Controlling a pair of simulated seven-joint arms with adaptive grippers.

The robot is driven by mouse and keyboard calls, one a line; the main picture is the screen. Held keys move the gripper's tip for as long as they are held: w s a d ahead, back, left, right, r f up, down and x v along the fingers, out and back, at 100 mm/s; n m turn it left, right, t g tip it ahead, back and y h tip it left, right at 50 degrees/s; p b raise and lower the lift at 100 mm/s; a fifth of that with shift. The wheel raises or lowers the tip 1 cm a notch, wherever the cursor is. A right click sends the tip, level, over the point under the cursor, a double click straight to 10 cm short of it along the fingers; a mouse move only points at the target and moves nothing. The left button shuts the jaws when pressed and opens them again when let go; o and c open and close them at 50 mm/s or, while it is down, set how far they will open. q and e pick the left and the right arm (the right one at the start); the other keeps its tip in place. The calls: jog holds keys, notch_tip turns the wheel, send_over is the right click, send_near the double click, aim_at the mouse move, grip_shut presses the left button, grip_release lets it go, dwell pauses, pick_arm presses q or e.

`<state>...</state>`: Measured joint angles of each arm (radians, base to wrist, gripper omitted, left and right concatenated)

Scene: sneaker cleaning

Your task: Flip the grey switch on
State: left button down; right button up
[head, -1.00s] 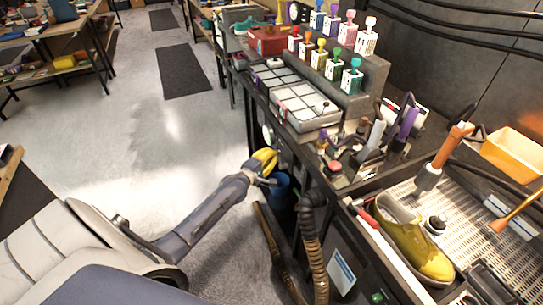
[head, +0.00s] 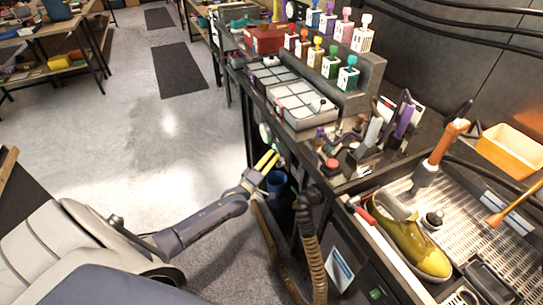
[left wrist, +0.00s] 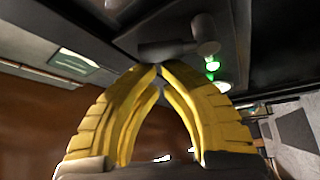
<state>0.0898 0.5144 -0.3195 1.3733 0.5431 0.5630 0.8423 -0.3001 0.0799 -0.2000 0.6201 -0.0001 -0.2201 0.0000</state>
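In the left wrist view, a grey switch-like lever with a rounded end (left wrist: 204,30) sticks out from a dark panel, beside a lit green lamp (left wrist: 212,65). My left gripper (left wrist: 158,67) has yellow fingers whose tips meet just below the grey lever, with nothing visible between them. I cannot tell whether they touch the lever. In the head view, my left gripper (head: 268,158) is at the bench's front side, under the white-tiled tray and near a round pale green fixture (head: 265,132). The grey lever cannot be made out there. My right gripper is not in view.
A blue bucket (head: 276,181) stands close beside my left gripper. A brown ribbed hose (head: 311,240) hangs along the bench front. A yellow shoe (head: 415,242) lies in the wash tray at the right. The floor left of the bench is open.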

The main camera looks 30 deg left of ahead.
pick_arm(q)
jog(key=shift+s+d, duration=0.15)
jog(key=shift+d, duration=0.1)
dwell(0.4)
jog(key=shift+a, duration=0.1)
jog(key=w+a+r, duration=0.1)
jog(key=a+r, duration=0.1)
jog(key=a, duration=0.1)
jog(key=v, duration=0.9)
jog(key=shift+s+f, duration=0.2)
jog(key=shift+s, duration=0.15)
jog(key=shift+a, duration=0.15)
